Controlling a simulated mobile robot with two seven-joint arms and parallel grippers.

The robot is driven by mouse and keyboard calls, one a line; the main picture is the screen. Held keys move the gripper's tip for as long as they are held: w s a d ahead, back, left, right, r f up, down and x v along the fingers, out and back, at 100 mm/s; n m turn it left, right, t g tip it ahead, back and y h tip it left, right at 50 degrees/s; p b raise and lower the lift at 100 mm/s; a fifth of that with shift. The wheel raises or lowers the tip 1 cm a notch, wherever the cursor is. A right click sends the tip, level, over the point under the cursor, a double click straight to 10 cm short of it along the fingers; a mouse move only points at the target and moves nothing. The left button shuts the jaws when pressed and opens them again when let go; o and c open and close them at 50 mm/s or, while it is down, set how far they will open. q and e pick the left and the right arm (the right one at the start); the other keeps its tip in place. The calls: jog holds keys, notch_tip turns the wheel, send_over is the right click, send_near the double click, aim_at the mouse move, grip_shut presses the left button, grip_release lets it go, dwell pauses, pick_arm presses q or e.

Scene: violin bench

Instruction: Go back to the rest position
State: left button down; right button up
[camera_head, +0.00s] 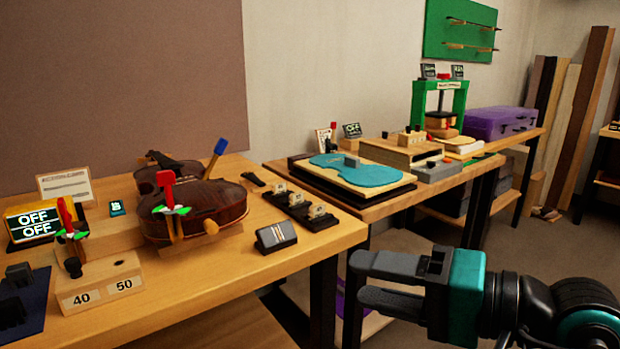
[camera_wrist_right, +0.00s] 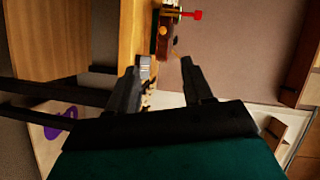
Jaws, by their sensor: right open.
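My right gripper (camera_head: 372,281) is at the lower right in the head view, in front of and apart from the benches. Its dark fingers point left, and nothing is between them. In the right wrist view its two fingers (camera_wrist_right: 163,85) stand apart, with the bench edge and the violin seen beyond them. My left gripper is not in view. The brown violin (camera_head: 205,207) lies on the near bench (camera_head: 315,246) in a wooden cradle, with a red-topped clamp (camera_head: 168,190) and a blue-handled tool (camera_head: 215,155) at it.
A wooden block marked 40 and 50 (camera_head: 100,283) and a display reading OFF (camera_head: 33,222) stand at the left. Open floor lies around my right gripper.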

jog(key=w+d+f+n+t+h+p, duration=0.1)
jog(key=d+f+n+t+h+p, duration=0.35)
jog(key=n, duration=0.55)
jog(key=w+d+f+n+t+h+p, duration=0.1)
jog(key=d+f+n+t+h+p, duration=0.4)
jog(key=n, duration=0.6)
jog(key=s+f+m+g+h+p, duration=0.2)
jog(key=s+f+m+g+p, duration=0.2)
jog(key=s+f+m+g, duration=0.3)
jog(key=s+f+m, duration=0.3)
jog(key=f+m, duration=0.3)
jog(key=m, duration=0.2)
jog(key=shift+s+f+h, duration=0.3)
jog(key=shift+s+h, duration=0.05)
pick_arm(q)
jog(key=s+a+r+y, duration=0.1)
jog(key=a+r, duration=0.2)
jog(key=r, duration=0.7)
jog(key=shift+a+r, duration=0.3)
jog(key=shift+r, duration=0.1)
pick_arm(e)
jog(key=shift+a, duration=0.1)
jog(key=shift+c, duration=0.4)
